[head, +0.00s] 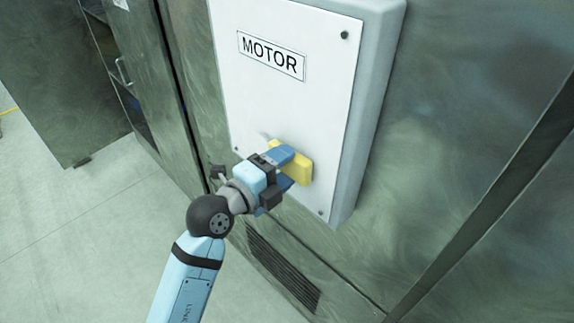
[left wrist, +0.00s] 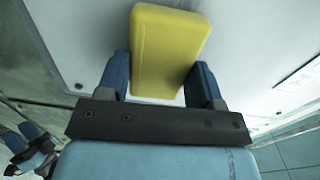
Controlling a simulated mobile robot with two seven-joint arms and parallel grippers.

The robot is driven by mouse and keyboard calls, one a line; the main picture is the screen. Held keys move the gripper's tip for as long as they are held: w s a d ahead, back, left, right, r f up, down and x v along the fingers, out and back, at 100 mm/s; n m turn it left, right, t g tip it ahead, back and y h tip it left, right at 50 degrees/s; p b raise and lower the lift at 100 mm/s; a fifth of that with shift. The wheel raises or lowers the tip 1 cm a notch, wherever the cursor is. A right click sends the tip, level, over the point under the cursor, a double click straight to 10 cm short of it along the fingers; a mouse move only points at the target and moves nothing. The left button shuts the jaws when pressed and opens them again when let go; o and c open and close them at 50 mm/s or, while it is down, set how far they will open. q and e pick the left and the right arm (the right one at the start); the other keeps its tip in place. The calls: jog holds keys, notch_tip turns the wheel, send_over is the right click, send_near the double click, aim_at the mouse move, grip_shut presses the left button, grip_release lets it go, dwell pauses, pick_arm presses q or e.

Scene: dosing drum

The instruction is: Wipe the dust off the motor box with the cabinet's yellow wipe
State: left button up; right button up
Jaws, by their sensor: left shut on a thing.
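The motor box (head: 290,105) is a white-fronted grey box with a MOTOR label, fixed to a green metal wall. My left gripper (head: 284,168) is at the lower part of its front, its blue fingers shut on the yellow wipe (head: 304,163). The wipe is a block and lies at the white front face; I cannot tell how firmly it touches. It also shows between the fingers in the left wrist view (left wrist: 168,50). A small pale grey patch (head: 265,137), perhaps dust, shows just above left of the gripper. What looks like my right gripper (left wrist: 35,142) shows small in the left wrist view; its jaws are unclear.
A vent grille (head: 283,270) is in the wall below the box. An open cabinet door (head: 60,80) stands at the upper left, with a handle on the panel beside it. The pale floor (head: 75,240) at the left is clear.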

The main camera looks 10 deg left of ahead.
aim_at(255, 129)
pick_arm(q)
jog(key=shift+w+a+r, duration=0.15)
jog(key=shift+w+a, duration=1.15)
jog(key=shift+a, duration=0.2)
jog(key=shift+w+a+r, duration=0.15)
jog(key=shift+w+a, duration=1.1)
jog(key=shift+a, duration=0.3)
jog(key=shift+w+a+r, duration=0.15)
jog(key=shift+w+a, duration=1.15)
jog(key=shift+a, duration=0.2)
jog(key=shift+v, duration=2.95)
jog(key=shift+s, duration=0.1)
jog(key=v, duration=0.3)
jog(key=shift+f, duration=0.1)
